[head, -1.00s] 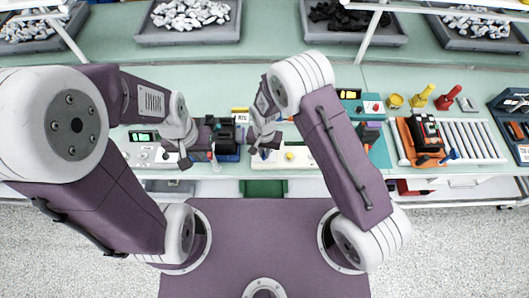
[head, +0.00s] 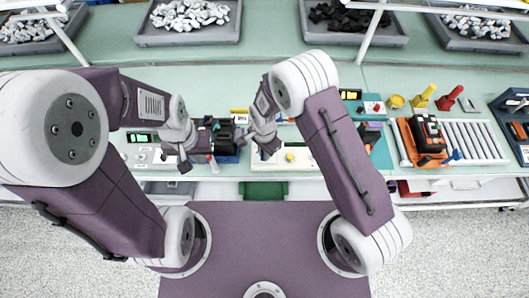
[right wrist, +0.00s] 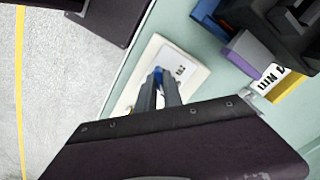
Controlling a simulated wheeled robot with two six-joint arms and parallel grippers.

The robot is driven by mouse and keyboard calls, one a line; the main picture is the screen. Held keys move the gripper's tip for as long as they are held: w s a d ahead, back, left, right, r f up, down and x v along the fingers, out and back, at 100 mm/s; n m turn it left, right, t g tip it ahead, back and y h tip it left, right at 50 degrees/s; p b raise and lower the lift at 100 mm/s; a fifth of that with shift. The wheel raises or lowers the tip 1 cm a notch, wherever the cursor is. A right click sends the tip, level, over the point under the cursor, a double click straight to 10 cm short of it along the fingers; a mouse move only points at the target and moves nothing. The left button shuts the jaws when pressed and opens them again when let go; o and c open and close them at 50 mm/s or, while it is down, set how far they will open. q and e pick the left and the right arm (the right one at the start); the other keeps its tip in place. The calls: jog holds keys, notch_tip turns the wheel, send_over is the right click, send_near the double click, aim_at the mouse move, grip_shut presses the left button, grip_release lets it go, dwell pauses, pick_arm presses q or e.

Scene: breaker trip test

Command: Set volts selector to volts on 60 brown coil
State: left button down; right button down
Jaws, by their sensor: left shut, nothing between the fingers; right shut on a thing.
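My right gripper (head: 265,153) is over the left end of a cream panel (head: 303,161) on the bench's front edge. In the right wrist view, the fingers of this gripper (right wrist: 160,84) are shut on a small blue knob (right wrist: 158,72) on the cream panel (right wrist: 200,73). A white label with dark print, too small to read, lies beside the knob. The fingers hide most of the knob, so its setting cannot be told. My left gripper (head: 185,165) is shut and empty at a pale box with a green display (head: 140,137). I cannot make out a brown coil.
A dark device with blue parts (head: 227,140) stands between my grippers. A yellow button (head: 290,157) is on the cream panel. To the right are an orange and black unit (head: 425,135) and a roller strip (head: 475,141). Parts trays (head: 190,38) line the back.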

dwell(0.4)
jog(key=c, duration=1.5)
grip_release()
jog(key=shift+r, duration=0.35)
notch_tip(320, 180, up, 8)
jog(key=shift+s+r+b, duration=0.1)
jog(key=shift+r+b, duration=0.1)
jog(key=shift+b, duration=0.7)
